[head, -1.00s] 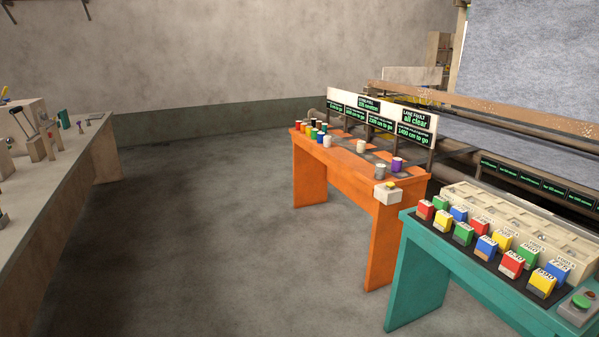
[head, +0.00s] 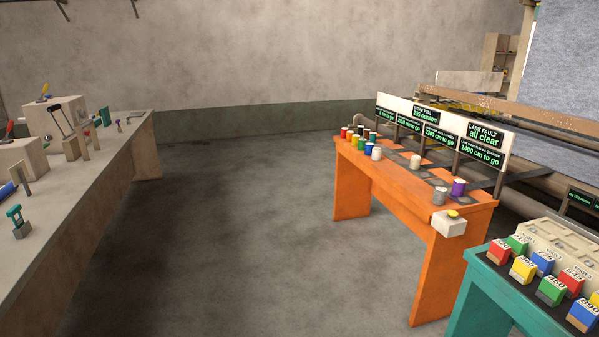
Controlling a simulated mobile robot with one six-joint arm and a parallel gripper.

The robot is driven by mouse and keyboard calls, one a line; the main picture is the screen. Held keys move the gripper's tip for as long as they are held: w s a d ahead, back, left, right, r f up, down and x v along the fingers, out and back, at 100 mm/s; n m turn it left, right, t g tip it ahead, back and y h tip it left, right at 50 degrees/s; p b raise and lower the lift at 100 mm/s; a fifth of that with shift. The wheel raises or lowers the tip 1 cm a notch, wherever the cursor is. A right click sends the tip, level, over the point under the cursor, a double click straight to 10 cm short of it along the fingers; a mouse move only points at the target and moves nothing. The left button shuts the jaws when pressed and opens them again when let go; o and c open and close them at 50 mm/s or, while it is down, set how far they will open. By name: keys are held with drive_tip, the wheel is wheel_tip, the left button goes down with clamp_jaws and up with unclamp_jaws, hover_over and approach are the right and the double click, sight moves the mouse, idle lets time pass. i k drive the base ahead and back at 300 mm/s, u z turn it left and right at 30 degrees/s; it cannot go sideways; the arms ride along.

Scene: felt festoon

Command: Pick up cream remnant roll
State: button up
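An orange table (head: 385,198) stands right of centre in the head view, with small upright rolls on it. One cream or off-white roll (head: 376,153) stands at the near edge of a cluster of coloured rolls. Another pale cream roll (head: 415,161) stands apart near the table's middle. I cannot tell which of the two is the remnant roll. A grey roll (head: 439,195) and a purple roll (head: 458,187) stand toward the table's right end. My gripper is not in view.
A teal table (head: 477,291) with coloured blocks is at the lower right. A long workbench (head: 100,195) with tools runs along the left. A sign board (head: 440,130) stands behind the orange table. The grey floor (head: 250,240) between the benches is clear.

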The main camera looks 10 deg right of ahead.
sight(414, 162)
drive_tip(key=u, duration=0.15)
drive_tip(key=i, duration=2.4)
drive_tip(key=z, duration=0.2)
drive_tip(key=i, duration=1.15)
drive_tip(key=z, duration=0.2)
